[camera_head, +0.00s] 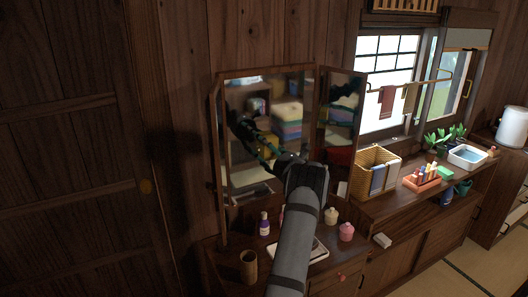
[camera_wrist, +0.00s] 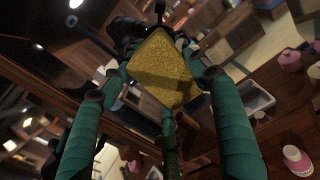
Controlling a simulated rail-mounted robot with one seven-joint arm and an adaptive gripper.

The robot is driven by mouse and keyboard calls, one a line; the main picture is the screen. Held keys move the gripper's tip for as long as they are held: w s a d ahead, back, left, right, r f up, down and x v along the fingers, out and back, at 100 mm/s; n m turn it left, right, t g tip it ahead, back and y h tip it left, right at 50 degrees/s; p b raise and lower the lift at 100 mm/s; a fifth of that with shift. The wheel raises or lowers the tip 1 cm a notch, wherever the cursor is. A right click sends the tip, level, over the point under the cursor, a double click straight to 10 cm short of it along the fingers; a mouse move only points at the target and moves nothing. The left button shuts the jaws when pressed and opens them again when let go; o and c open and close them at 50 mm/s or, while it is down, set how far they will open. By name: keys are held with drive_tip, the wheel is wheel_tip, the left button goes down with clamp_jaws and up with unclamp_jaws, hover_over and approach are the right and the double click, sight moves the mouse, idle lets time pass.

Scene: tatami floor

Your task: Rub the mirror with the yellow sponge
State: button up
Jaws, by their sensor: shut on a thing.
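The mirror (camera_head: 240,95) is a wooden three-panel one above the dressing table, its side panels angled. My gripper (camera_head: 268,152) is in front of its middle panel, with a dark reflection beside it. In the wrist view my gripper (camera_wrist: 166,78) has its green fingers shut on the yellow sponge (camera_wrist: 163,65), a flat speckled block. I cannot tell whether the sponge touches the glass.
On the dressing table stand a purple bottle (camera_head: 264,224), a brown cup (camera_head: 249,266), a cream jar (camera_head: 331,216) and a pink jar (camera_head: 346,232). A wicker basket (camera_head: 374,169) and a red rack (camera_head: 422,178) stand on the counter at right.

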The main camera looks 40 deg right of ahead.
sight(251, 149)
drive_tip(key=shift+s+d, duration=0.2)
drive_tip(key=shift+d, duration=0.9)
drive_tip(key=d, duration=0.2)
drive_tip(key=s+d, duration=0.1)
drive_tip(key=shift+d, duration=0.35)
drive_tip(key=shift+w+a+f+b, duration=0.1)
drive_tip(key=shift+w+a+b, duration=0.15)
drive_tip(key=shift+a+b, duration=0.45)
drive_tip(key=shift+w+a+b, duration=0.2)
drive_tip(key=shift+a+b, duration=0.15)
drive_tip(key=shift+a, duration=0.75)
drive_tip(key=shift+w+a+f+b, duration=0.1)
drive_tip(key=shift+w+a+b, duration=0.15)
drive_tip(key=shift+a+b, duration=0.45)
drive_tip(key=shift+w+a+r, duration=0.15)
drive_tip(key=shift+a, duration=1.05)
drive_tip(key=shift+w+a+b, duration=0.2)
drive_tip(key=shift+a+b, duration=0.55)
drive_tip(key=shift+a, duration=0.15)
drive_tip(key=shift+w+a+r, duration=0.1)
drive_tip(key=shift+w+a, duration=0.15)
drive_tip(key=shift+a, duration=0.6)
drive_tip(key=shift+b, duration=0.3)
